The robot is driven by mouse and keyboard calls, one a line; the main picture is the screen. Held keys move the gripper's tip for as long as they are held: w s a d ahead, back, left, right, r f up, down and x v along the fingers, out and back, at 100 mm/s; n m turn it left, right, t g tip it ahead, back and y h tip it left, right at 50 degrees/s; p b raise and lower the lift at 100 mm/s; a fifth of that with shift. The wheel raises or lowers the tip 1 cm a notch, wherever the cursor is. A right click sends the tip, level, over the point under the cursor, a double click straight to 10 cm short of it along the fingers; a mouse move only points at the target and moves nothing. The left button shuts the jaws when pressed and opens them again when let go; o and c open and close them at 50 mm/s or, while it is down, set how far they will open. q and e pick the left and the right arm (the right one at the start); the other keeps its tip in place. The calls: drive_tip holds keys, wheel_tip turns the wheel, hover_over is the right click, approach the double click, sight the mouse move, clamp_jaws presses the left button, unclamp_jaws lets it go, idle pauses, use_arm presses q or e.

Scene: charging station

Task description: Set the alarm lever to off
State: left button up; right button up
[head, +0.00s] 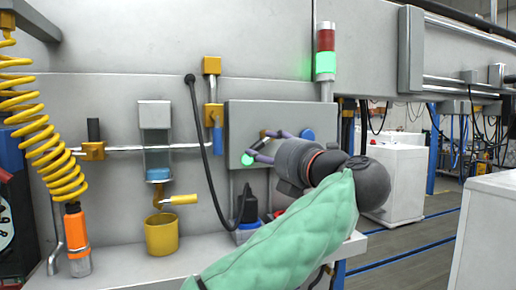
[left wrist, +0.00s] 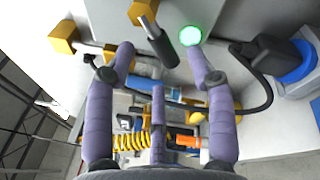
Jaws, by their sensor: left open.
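The alarm lever has a yellow mount and a dark handle, which show in the left wrist view (left wrist: 160,45). It is on the front of a grey panel box (head: 240,119), next to a lit green round light (head: 247,159). In the head view the lever is mostly hidden by my fingers. My left gripper (head: 264,145) is open in front of the box. In the left wrist view its purple fingertips (left wrist: 160,50) are spread to either side of the lever handle; contact cannot be told. My right gripper is not in view.
A signal tower (head: 325,50) has a red top and glowing green lower section. A blue button (head: 308,135) is at the box's right. A black plug with cable (head: 245,205) sits below. A yellow cup (head: 161,235) and yellow coiled hose (head: 45,140) are at left.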

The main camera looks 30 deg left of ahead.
use_arm(q)
drive_tip(key=v, duration=0.7)
idle(0.4)
